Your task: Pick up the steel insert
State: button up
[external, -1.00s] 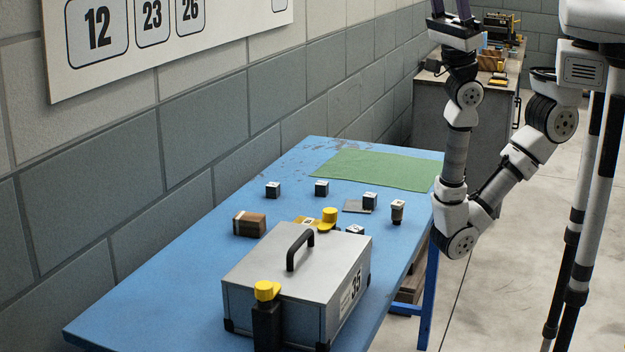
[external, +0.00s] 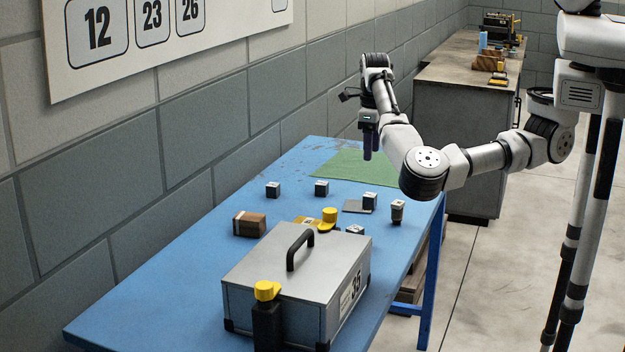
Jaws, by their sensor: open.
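Several small dark blocks with pale tops stand on the blue table: one at the left (external: 273,189), one in the middle (external: 321,188), one at the right (external: 370,201) by a flat grey plate (external: 353,207), and one partly hidden behind the grey case (external: 355,229). A small upright brown-and-dark piece (external: 397,211) stands near the right edge. I cannot tell which of these is the steel insert. My gripper (external: 369,152) points down, open and empty, above the far part of the table, apart from all of them.
A grey case (external: 262,252) with a black handle fills the near part of the table (external: 180,285). A yellow-capped black post (external: 267,310) stands before it. A brown box (external: 249,224) and a yellow-topped piece (external: 329,217) are behind it. A green mat (external: 335,172) lies at the far end.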

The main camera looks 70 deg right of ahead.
send_over(370, 194)
notch_tip(370, 194, down, 8)
jog(key=shift+s+a+f, duration=0.1)
jog(key=shift+s+a, duration=0.05)
jog(key=shift+f+p, duration=0.85)
jog(key=shift+f, duration=2.05)
jog(key=shift+c, duration=0.3)
grip_shut()
